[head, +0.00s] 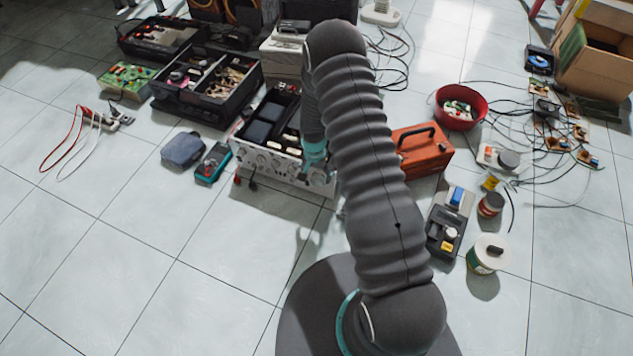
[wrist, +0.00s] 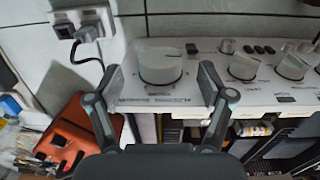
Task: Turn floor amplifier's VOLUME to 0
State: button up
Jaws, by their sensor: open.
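The floor amplifier (head: 270,160) is an open-topped unit with a pale front panel carrying several knobs; my arm covers part of its right end in the head view. In the wrist view its panel (wrist: 215,92) runs across the picture. A large pale knob (wrist: 160,66) with a dark pointer line toward its right side stands between my fingertips. My gripper (wrist: 161,86) is open, one finger on each side of this knob, with visible gaps. The printed labels are too small to read, so I cannot confirm which knob is VOLUME.
Smaller knobs (wrist: 292,66) sit farther right on the panel in the wrist view. An orange-red case (head: 421,150) stands right of the amplifier. The tiled floor in front is mostly clear.

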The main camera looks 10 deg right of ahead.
aim_at(315, 178)
jog(key=shift+d+f, duration=0.1)
jog(key=shift+f, duration=2.15)
jog(key=c, duration=1.2)
jog(key=shift+o, duration=0.2)
jog(key=shift+f+b, duration=0.15)
jog(key=shift+b, duration=0.3)
jog(key=shift+g+h+b, duration=0.4)
jog(key=shift+b, duration=0.35)
